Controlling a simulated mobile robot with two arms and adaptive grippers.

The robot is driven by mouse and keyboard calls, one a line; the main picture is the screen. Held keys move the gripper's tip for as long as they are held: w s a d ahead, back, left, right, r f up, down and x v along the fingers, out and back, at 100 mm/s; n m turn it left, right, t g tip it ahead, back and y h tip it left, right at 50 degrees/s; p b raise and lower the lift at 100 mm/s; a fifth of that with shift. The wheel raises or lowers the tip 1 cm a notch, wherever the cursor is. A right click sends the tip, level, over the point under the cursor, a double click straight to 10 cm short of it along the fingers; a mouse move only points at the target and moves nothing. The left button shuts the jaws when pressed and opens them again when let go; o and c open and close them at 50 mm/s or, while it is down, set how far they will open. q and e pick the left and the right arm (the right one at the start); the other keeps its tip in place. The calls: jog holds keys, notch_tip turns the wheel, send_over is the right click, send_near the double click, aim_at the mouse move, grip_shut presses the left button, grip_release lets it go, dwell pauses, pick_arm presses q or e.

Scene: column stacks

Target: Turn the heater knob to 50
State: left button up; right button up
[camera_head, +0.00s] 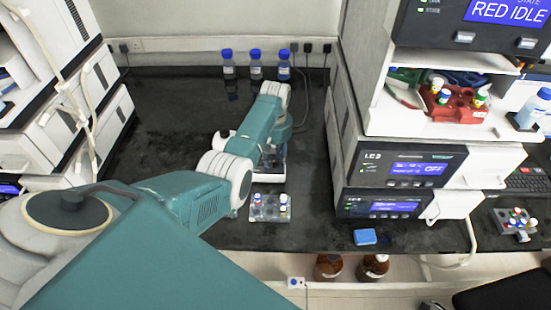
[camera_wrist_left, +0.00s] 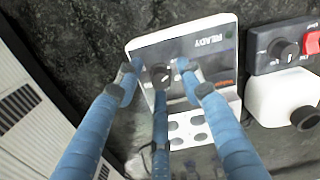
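The heater in the left wrist view is a pale box with a dark front panel (camera_wrist_left: 205,58), a lit READY display and a round black knob (camera_wrist_left: 159,76). My left gripper (camera_wrist_left: 155,72) has blue fingers spread apart, with their tips around the knob; I cannot tell whether they touch it. The knob's setting cannot be read. In the head view my left arm reaches over the bench and hides most of a white device (camera_head: 270,174) below it; its gripper fingers are hard to make out there. My right gripper is out of view.
A second device (camera_wrist_left: 285,47) with a black knob and red switch is beside the heater. A vial rack (camera_head: 268,208) stands at the bench's front. Blue-capped bottles (camera_head: 256,70) stand at the back. Stacked instruments (camera_head: 402,172) bound the right; the dark bench (camera_head: 165,125) is open to the left.

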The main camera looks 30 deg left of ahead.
pick_arm(q)
jog(key=shift+c, duration=0.5)
jog(key=shift+w, duration=0.1)
grip_shut()
jog(key=shift+m, duration=0.3)
